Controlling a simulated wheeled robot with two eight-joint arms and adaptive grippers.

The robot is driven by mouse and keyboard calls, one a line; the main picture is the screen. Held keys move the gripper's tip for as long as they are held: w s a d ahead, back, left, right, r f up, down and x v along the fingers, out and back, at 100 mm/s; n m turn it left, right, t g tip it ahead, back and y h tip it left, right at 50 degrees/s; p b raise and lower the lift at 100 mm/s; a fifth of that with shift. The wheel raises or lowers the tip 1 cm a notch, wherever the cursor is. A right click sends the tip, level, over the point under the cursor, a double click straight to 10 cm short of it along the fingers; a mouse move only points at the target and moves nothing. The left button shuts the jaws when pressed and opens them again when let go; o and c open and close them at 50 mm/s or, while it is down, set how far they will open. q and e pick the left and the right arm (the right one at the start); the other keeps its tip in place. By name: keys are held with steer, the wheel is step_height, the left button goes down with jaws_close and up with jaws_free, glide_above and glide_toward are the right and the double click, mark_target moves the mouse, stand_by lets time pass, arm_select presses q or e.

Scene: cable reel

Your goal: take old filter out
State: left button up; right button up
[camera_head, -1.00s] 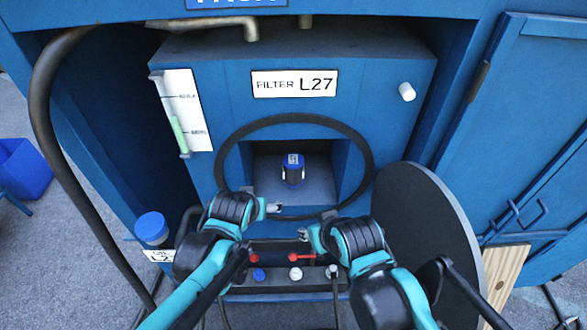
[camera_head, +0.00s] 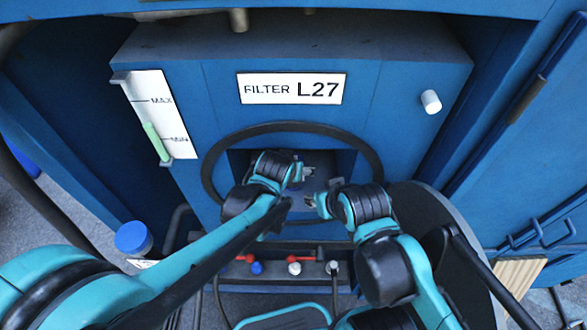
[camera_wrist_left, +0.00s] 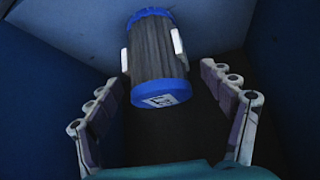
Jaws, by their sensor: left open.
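The filter (camera_wrist_left: 156,58), a ribbed dark grey cylinder with blue ends and white side tabs, stands in the filter housing in the left wrist view. In the head view it is mostly hidden behind my left gripper (camera_head: 299,172), which reaches into the round opening (camera_head: 372,152). The left jaws are open in the wrist view, one finger on each side below the filter, not closed on it. My right gripper (camera_head: 318,196) hovers at the opening's lower right; its jaws are too small to judge.
The round lid (camera_head: 430,207) stands swung open at the right. A panel below the opening has red levers (camera_head: 303,258) and knobs. A blue-capped container (camera_head: 133,238) is at lower left, and a white knob (camera_head: 431,101) sticks out at upper right.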

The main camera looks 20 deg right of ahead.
arm_select(q)
steer(key=b+x, duration=0.2)
steer(key=x, duration=0.3)
steer(key=shift+w+d+f, duration=0.15)
steer(key=shift+w+d, duration=0.05)
steer(key=c, duration=1.6)
